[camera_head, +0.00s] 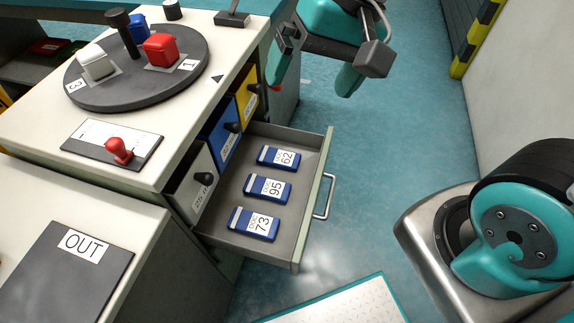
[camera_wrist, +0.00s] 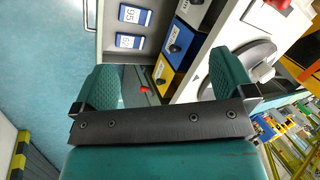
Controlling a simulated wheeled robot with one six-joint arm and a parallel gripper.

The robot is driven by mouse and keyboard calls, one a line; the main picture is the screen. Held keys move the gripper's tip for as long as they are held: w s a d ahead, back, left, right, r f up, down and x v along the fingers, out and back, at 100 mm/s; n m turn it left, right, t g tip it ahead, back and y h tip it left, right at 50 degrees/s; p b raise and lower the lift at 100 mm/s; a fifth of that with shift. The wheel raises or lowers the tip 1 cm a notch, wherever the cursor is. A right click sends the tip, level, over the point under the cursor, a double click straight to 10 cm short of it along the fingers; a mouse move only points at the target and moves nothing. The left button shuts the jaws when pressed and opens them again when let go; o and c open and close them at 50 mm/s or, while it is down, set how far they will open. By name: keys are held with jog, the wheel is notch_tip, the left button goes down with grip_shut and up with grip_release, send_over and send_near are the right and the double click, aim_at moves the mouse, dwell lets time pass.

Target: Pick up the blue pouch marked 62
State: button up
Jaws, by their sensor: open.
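The blue pouch marked 62 (camera_head: 279,157) lies flat in an open grey drawer (camera_head: 232,190), the farthest of three pouches in the head view. It also shows in the wrist view (camera_wrist: 130,41), beyond the fingers at the upper left. The pouch marked 95 (camera_head: 267,187) lies beside it, and the pouch marked 73 (camera_head: 253,223) is nearest. My gripper (camera_head: 318,62) hangs above and past the drawer's far end, apart from the pouches. Its teal fingers are spread in the wrist view (camera_wrist: 165,82), with nothing held between them.
White, blue and yellow drawer fronts with black knobs line the cabinet beside the drawer. A dark turntable (camera_head: 135,85) with red, white and blue containers stands on top, near a red knob (camera_head: 119,150). The drawer's metal handle (camera_head: 325,197) projects right. Open floor lies right of it.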

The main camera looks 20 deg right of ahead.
jog(key=w+d+f+m+t+b, duration=0.1)
jog(key=w+d+f+m+b, duration=0.1)
jog(key=w+f+m+b, duration=0.55)
jog(key=w+d+f+m+b, duration=0.1)
jog(key=w+f+m+b, duration=0.35)
jog(key=f, duration=0.65)
jog(key=m+t+b, duration=0.1)
jog(key=m+b, duration=0.5)
jog(key=m, duration=0.6)
send_near(279, 156)
jog(key=f+b, duration=0.2)
jog(key=a+f+b, duration=0.1)
jog(key=shift+w+a+h, duration=0.1)
jog(key=shift+w+h, duration=0.2)
jog(key=shift+w, duration=0.1)
jog(key=shift+b+x, duration=1.65)
jog(key=shift+x, duration=1.35)
jog(key=shift+a+r, duration=0.15)
jog(key=shift+a, duration=0.05)
jog(key=shift+c, duration=0.5)
jog(key=c, duration=1)
